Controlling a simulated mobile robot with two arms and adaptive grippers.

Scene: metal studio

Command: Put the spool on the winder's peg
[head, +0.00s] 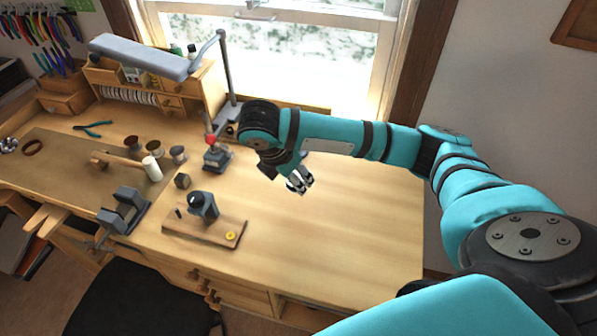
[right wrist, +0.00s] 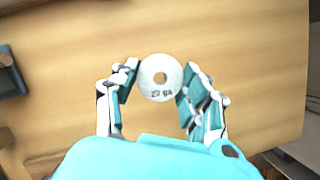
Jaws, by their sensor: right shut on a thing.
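The spool (right wrist: 160,92) shows in the right wrist view as a white disc with a centre hole and the marking "22 ga". My right gripper (head: 300,183) is shut on it, with fingers on both sides of the rim. In the head view the spool is mostly hidden by the gripper, which is above the bench's clear right part. What looks like the winder (head: 203,207) is a blue-grey unit on a wooden board (head: 200,229), left of and nearer than the gripper, apart from it. I cannot make out its peg clearly. My left gripper is not in view.
The bench (head: 350,230) is clear around the gripper. A mallet (head: 125,165), small spools (head: 155,147) and a vise-like tool (head: 123,212) lie farther left. The window is behind.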

